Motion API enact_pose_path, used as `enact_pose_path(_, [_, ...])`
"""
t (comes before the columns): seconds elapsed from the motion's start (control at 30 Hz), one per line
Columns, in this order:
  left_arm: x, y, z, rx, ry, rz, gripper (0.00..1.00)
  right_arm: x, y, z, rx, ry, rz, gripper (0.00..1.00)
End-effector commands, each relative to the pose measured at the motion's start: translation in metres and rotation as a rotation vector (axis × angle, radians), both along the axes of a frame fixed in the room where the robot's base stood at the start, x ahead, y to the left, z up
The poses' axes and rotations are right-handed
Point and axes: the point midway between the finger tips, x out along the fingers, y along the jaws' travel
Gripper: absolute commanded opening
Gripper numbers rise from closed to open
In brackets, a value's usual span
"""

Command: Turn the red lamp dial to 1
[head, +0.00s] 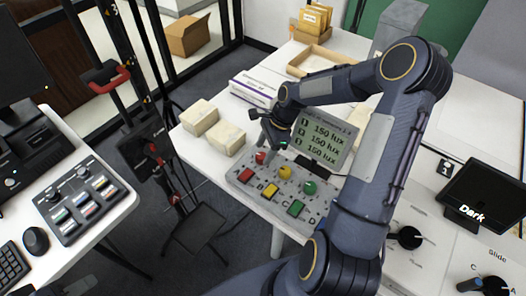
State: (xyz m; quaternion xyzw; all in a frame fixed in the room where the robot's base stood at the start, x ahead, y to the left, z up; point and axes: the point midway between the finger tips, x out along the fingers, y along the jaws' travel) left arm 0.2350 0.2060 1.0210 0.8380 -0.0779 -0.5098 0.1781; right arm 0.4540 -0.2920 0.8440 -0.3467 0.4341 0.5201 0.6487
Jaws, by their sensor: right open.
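The red lamp dial (260,157) is a small round knob at the back left of a grey control panel (236,178). A yellow dial (285,172) and a green dial (310,187) are beside it to the right. My right gripper (271,142) is open just above and behind the red dial, and appears apart from it. The tilted display (325,137) behind the panel reads 150 lux on three lines. The dial's pointer and number marks are too small to read. My left gripper is not clearly in view.
Two pale boxes (226,138) stand left of the panel. A "Dark" screen (487,197) and black knobs (405,238) are at the right.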

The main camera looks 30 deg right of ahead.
Motion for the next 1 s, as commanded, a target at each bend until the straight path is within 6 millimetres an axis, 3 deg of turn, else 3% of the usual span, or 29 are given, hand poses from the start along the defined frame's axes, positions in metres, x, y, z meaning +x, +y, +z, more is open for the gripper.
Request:
enact_pose_path(0.2, [0.000, 0.000, 0.001, 0.000, 0.000, 0.000, 0.36, 0.001, 0.007, -0.015, 0.000, 0.001, 0.001, 0.55])
enact_pose_path(0.47, [0.000, 0.000, 0.001, 0.000, 0.000, 0.000, 0.36, 0.001, 0.007, -0.016, 0.000, -0.001, 0.002, 0.53])
enact_pose_path(0.8, [0.000, 0.000, 0.001, 0.000, 0.000, 0.000, 0.36, 0.001, 0.007, -0.016, 0.000, -0.001, 0.002, 0.10])
enact_pose_path(1.0, [0.000, 0.000, 0.001, 0.000, 0.000, 0.000, 0.36, 0.002, 0.007, -0.015, 0.000, -0.002, 0.018, 0.10])
